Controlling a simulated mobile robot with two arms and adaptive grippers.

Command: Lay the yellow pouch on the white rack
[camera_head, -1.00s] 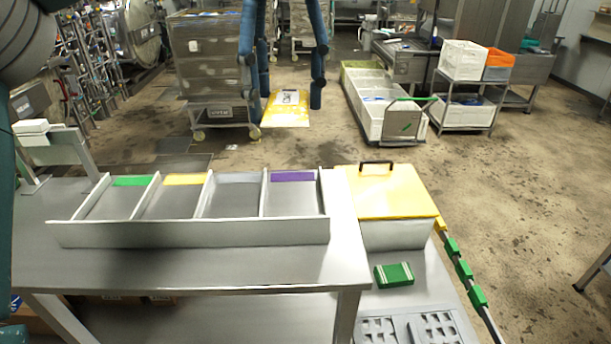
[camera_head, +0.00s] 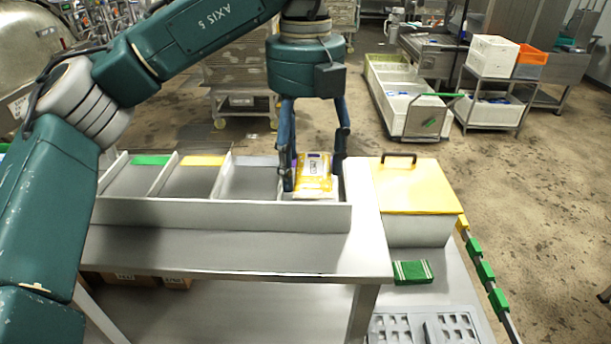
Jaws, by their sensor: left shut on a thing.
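The yellow pouch (camera_head: 313,176) has a white printed label. My left gripper (camera_head: 314,176) comes down from above with a finger on each side of it and is shut on it. The pouch is at the rightmost compartment of a pale divided rack (camera_head: 225,214), the one with the purple strip, now mostly hidden by the pouch and fingers. I cannot tell whether the pouch touches the compartment floor. The other compartments look empty. They have a green strip (camera_head: 151,160), a yellow strip (camera_head: 203,161) and a grey-white strip (camera_head: 256,161). My right gripper is not in view.
The rack stands on a steel table (camera_head: 240,250). A yellow-lidded box (camera_head: 418,188) with a black handle stands close to its right. A green block (camera_head: 412,272) lies in front of that box. White bins (camera_head: 408,104) stand farther back on the floor.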

